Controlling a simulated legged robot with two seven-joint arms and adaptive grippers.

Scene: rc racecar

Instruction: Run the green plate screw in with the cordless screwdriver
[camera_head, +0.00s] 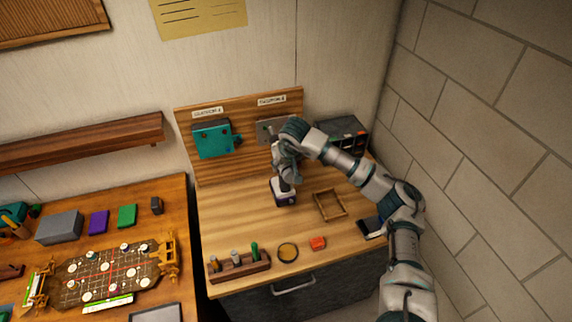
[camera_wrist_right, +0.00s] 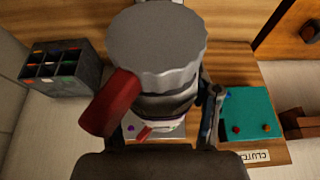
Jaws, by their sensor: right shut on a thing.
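My right gripper (camera_head: 285,160) is shut on the cordless screwdriver (camera_head: 284,190), just in front of the grey plate on the wooden board. The screwdriver's dark and white base hangs below the gripper. In the right wrist view the screwdriver's grey round end (camera_wrist_right: 157,45) and a red part (camera_wrist_right: 110,103) fill the middle. The teal-green plate (camera_head: 212,141) is on the board's left half, left of the gripper. It also shows in the right wrist view (camera_wrist_right: 248,113), with small reddish dots on it. The grey plate (camera_head: 267,128) is partly hidden by the gripper. The screwdriver's tip is hidden.
A wooden frame tray (camera_head: 343,205), an orange block (camera_head: 318,243), a round dish (camera_head: 288,252) and a wooden rack (camera_head: 225,273) stand on the bench. A dark compartment box (camera_head: 350,132) stands right of the board. A second table at left holds a game-like board (camera_head: 75,292).

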